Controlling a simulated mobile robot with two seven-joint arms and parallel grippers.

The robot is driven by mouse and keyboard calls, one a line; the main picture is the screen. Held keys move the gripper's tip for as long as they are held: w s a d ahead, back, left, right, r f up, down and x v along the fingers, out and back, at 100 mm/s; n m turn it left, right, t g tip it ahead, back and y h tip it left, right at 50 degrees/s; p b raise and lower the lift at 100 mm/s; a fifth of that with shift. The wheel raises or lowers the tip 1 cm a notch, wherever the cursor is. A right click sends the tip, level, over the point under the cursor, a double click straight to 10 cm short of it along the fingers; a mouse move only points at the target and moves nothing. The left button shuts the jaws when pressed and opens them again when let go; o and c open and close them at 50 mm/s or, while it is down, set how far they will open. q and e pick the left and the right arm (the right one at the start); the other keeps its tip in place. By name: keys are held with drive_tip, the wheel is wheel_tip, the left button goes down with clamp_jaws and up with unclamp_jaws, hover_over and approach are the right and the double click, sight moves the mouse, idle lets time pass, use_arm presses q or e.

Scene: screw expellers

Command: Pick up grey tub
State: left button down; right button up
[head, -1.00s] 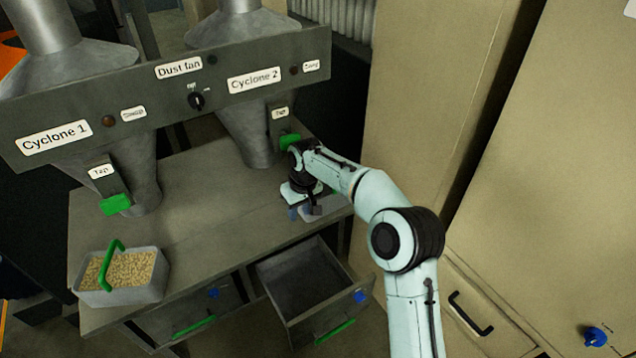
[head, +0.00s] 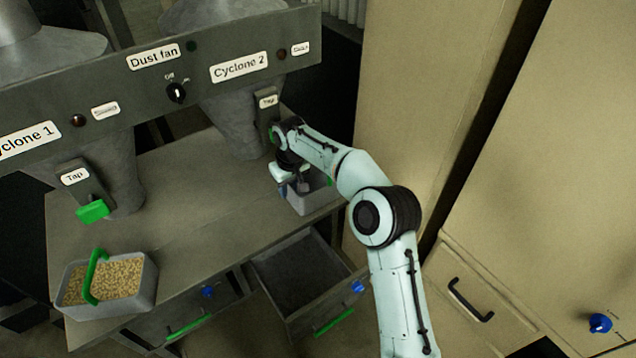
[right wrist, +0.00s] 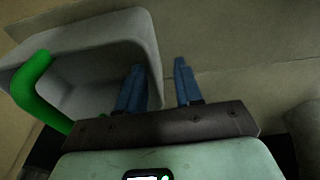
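An empty grey tub (head: 318,200) with a green handle stands at the right end of the bench, partly hidden behind my right gripper in the head view. It fills the upper left of the right wrist view (right wrist: 150,45), its green handle (right wrist: 32,85) at left. My right gripper (head: 297,190) is at the tub. In the right wrist view its two blue fingers (right wrist: 160,75) are apart, one over the tub's inner side and one outside the wall; contact cannot be told. A second grey tub (head: 140,297), full of grain, stands at the bench's left end. My left gripper is out of view.
The grey bench (head: 185,225) is clear between the tubs. An open, empty drawer (head: 305,275) sticks out below its right part. Cyclone 2 (head: 235,125) and its tap stand behind the empty tub. A tall beige cabinet (head: 420,110) is close on the right.

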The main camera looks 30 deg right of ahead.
sight(290, 202)
drive_tip(key=f, duration=0.1)
drive_tip(key=w+f, duration=0.1)
drive_tip(key=f, duration=0.2)
drive_tip(key=shift+w+d+f, duration=0.2)
drive_tip(key=shift+d+f, duration=0.1)
drive_tip(key=shift+f, duration=0.05)
drive_tip(key=shift+s+r, duration=0.1)
drive_tip(key=shift+s, duration=0.05)
drive_tip(key=shift+c, duration=0.9)
clamp_jaws()
drive_tip(key=shift+r, duration=0.1)
